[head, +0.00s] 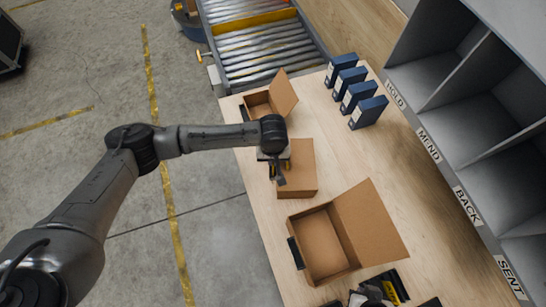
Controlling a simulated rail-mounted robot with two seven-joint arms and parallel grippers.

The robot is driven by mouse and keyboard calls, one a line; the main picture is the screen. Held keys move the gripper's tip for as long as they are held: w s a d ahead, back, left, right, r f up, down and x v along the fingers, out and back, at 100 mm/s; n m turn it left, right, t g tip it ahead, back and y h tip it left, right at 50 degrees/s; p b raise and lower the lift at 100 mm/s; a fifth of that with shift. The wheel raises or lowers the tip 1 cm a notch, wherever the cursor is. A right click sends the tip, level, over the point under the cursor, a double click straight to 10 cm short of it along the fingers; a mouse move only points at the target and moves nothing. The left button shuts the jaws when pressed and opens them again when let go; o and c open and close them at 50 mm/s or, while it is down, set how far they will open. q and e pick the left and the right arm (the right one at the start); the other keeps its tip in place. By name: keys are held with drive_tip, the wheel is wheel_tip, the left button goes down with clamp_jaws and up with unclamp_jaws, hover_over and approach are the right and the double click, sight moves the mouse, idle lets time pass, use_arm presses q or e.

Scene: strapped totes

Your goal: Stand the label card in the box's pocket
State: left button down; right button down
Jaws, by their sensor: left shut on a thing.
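My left gripper (279,177) points down at the left edge of the middle cardboard box (301,172). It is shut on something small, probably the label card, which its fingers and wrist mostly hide. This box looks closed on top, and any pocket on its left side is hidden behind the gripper. The near box (373,222) stands open with its flap to the right and a dark pocket (295,253) on its left side. The far box (284,93) is also open, with a dark piece at its left. My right gripper (390,290) seems to show at the bottom edge, cut off; its jaws are unclear.
Several blue binders (367,112) stand at the table's far right. Grey labelled shelves (440,80) line the right side. A roller conveyor (262,45) meets the table's far end. The wooden table (345,155) is clear between boxes and shelves.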

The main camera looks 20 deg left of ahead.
use_arm(q)
drive_tip(key=shift+f, duration=0.15)
drive_tip(key=c, duration=1.3)
unclamp_jaws()
wheel_tip(320, 180, up, 11)
drive_tip(key=shift+f, duration=0.15)
drive_tip(key=shift+r, duration=0.8)
